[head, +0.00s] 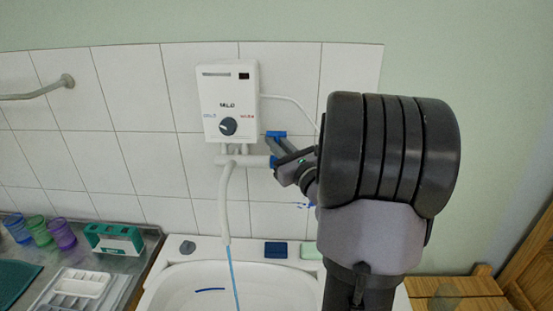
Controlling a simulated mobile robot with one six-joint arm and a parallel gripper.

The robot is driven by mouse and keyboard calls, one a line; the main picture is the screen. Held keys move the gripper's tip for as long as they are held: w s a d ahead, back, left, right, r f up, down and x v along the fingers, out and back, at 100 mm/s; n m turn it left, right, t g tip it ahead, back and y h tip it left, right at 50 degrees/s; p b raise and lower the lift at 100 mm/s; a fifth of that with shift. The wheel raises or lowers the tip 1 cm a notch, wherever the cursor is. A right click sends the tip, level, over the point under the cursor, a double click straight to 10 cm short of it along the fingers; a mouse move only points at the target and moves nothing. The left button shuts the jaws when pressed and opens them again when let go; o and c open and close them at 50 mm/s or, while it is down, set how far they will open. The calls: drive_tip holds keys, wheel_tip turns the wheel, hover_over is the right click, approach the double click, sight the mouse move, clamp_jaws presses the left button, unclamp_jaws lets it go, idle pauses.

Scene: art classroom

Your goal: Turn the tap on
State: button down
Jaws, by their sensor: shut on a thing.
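The tap is a white pipe fitting with a long curved spout (224,205) below a white wall-mounted water heater (229,100). A thin blue stream (233,275) runs from the spout's end down into the white basin (176,285). My gripper (275,149) comes in from the right, at the right end of the tap's horizontal pipe.
A blue sponge (276,250) and a pale green one lie on the basin's back rim, with a grey object (187,247) to the left. Coloured cups (40,232), a green-and-white box (114,239) and a white tray (83,283) stand left. A wooden stool (455,287) is right.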

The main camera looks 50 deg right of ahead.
drive_tip(key=b, duration=0.1)
drive_tip(key=n+t+b, duration=0.1)
drive_tip(key=b, duration=0.1)
drive_tip(key=shift+s+a+f, duration=0.15)
drive_tip(key=shift+s+a, duration=0.15)
drive_tip(key=shift+a, duration=0.1)
drive_tip(key=c, duration=1.5)
unclamp_jaws()
drive_tip(key=b+v, duration=0.5)
drive_tip(key=v, duration=1.2)
drive_tip(key=shift+f, duration=0.35)
